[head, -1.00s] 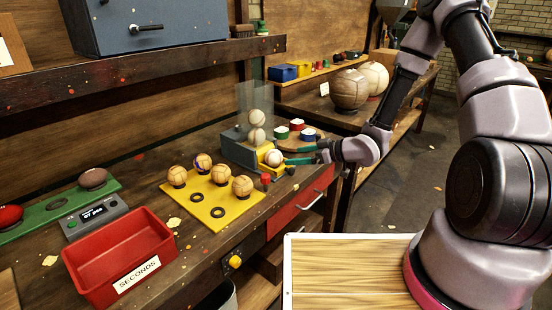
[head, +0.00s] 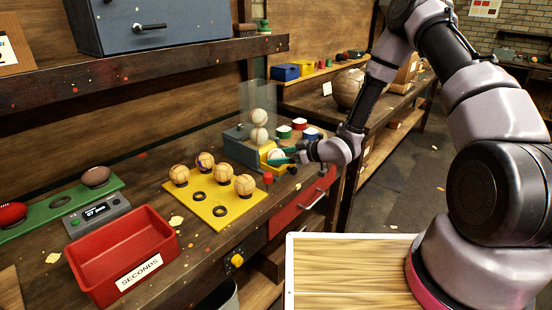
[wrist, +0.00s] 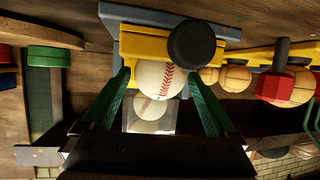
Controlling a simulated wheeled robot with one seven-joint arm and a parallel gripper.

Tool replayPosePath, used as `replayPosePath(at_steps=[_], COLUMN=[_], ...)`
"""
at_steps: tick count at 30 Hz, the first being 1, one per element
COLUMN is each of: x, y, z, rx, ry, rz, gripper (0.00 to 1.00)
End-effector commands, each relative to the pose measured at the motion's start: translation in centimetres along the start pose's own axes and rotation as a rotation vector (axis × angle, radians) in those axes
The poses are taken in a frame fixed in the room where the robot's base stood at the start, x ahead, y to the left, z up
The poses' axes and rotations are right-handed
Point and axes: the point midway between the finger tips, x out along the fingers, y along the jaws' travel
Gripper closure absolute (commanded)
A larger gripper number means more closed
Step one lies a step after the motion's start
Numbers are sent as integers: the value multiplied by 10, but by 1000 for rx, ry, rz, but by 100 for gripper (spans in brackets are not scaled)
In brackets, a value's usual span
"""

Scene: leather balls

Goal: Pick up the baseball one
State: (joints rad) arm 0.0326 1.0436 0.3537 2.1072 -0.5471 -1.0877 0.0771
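A white baseball with red stitching (head: 275,154) sits in the yellow tray (head: 270,168) at the foot of a dispenser. It also shows in the wrist view (wrist: 160,79). Two more baseballs (head: 258,117) are stacked in the dispenser's clear tube. My gripper (head: 281,157) is at the tray, its green fingers partly covering the ball in the head view. In the wrist view my gripper (wrist: 160,76) is open, with one finger on each side of the ball and small gaps showing.
A yellow board (head: 212,209) with several tan balls lies left of the dispenser. A red "SECONDS" bin (head: 122,256) stands at the front left. A red knob (head: 267,178) stands close by the tray. Small coloured tins (head: 298,124) stand behind the gripper.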

Motion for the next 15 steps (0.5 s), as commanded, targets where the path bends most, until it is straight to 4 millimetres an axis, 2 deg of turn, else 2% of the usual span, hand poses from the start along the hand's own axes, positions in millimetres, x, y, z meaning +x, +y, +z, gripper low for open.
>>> replayPosePath(at_steps=[1,5,15], x=[0,0,-3], y=[0,0,0], z=[0,0,-3], rx=[0,0,0], ry=[0,0,1], rz=[0,0,0], gripper=[31,80,82])
